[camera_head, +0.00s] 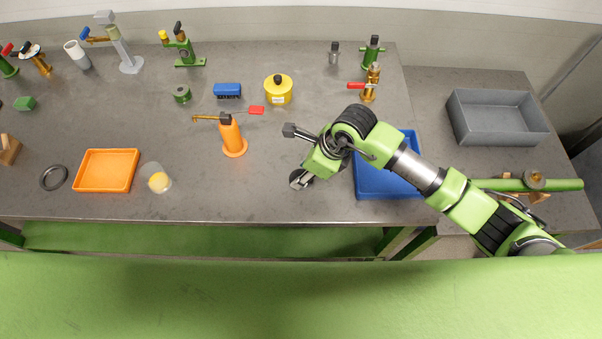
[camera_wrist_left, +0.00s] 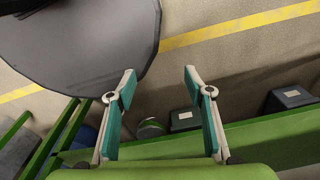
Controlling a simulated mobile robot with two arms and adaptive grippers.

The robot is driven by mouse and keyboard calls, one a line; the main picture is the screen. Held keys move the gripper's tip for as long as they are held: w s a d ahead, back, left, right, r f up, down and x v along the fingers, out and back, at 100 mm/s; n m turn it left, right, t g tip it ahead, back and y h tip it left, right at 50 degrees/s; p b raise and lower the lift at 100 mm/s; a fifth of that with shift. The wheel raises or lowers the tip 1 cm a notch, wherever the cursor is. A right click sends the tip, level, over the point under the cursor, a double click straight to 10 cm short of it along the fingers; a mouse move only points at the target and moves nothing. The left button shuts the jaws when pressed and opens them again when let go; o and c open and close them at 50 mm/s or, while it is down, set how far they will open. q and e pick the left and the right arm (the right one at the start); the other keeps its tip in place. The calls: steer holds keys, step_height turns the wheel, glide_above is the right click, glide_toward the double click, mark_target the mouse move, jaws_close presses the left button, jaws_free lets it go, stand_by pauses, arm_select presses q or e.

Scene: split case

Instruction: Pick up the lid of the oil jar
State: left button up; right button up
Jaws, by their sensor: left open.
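The lid sits on the jar. My left gripper (camera_wrist_left: 160,71) is open and empty in the left wrist view, over the floor. It does not show in the head view, and the jar does not show in the wrist view. My right gripper (camera_head: 302,165) is over the table, nearer than the jar and to its right; its finger opening is unclear.
An orange bottle (camera_head: 232,137) stands in front of the jar, near a red-handled valve part. A blue tray (camera_head: 372,188) is partly under my right arm. A grey bin (camera_head: 497,118) stands at right.

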steer(key=c, duration=1)
